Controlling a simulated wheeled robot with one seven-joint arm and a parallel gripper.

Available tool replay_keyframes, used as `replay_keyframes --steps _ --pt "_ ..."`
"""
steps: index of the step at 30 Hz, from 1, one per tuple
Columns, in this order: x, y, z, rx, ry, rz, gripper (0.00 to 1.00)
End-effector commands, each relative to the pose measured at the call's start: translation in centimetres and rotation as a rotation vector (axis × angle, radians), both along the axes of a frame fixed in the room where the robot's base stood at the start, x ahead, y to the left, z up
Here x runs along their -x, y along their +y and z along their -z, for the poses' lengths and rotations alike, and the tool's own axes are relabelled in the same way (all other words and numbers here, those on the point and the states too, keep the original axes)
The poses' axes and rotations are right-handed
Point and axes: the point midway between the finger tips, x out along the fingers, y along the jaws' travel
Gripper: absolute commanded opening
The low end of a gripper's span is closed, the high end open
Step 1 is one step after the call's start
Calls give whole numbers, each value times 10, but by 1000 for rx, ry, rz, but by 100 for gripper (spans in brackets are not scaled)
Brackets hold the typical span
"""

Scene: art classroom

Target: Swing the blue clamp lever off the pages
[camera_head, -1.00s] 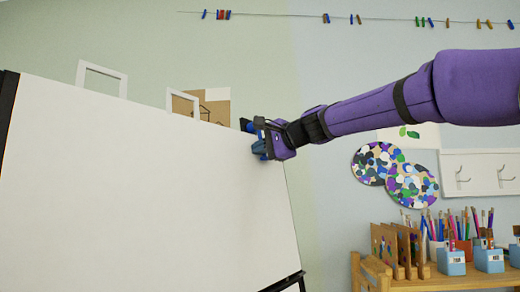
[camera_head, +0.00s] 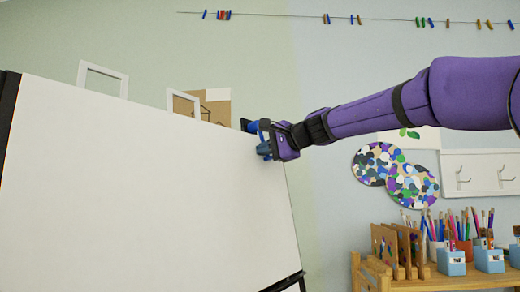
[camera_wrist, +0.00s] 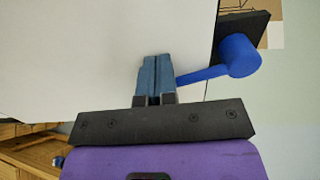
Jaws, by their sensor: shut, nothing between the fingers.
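The blue clamp lever (camera_wrist: 238,56) shows in the wrist view at the pad's upper corner, its thin arm reaching left over the white pages (camera_wrist: 110,45). Its round end sits on a black clamp plate (camera_wrist: 258,26). In the head view a bit of the blue lever (camera_head: 252,126) shows just beyond my gripper (camera_head: 265,141). My gripper is shut and empty. In the wrist view its blue-grey fingertips (camera_wrist: 155,75) lie together over the pages, beside the free end of the lever. Whether they touch the lever or the paper I cannot tell. The white pages (camera_head: 140,185) fill the easel in the head view.
A wooden shelf (camera_head: 440,284) with blue pots, brushes and upright boards stands at lower right. Palettes (camera_head: 413,186) and a white hook rack (camera_head: 480,173) hang on the wall. A black easel ledge (camera_head: 288,281) runs below the pages.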

Motion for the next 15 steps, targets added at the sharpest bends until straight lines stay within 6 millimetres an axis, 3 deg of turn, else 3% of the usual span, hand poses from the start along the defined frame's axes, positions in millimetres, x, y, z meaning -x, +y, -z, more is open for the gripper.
replay_keyframes --steps 15 --pt "-15 -10 -1 1 3 5 0"
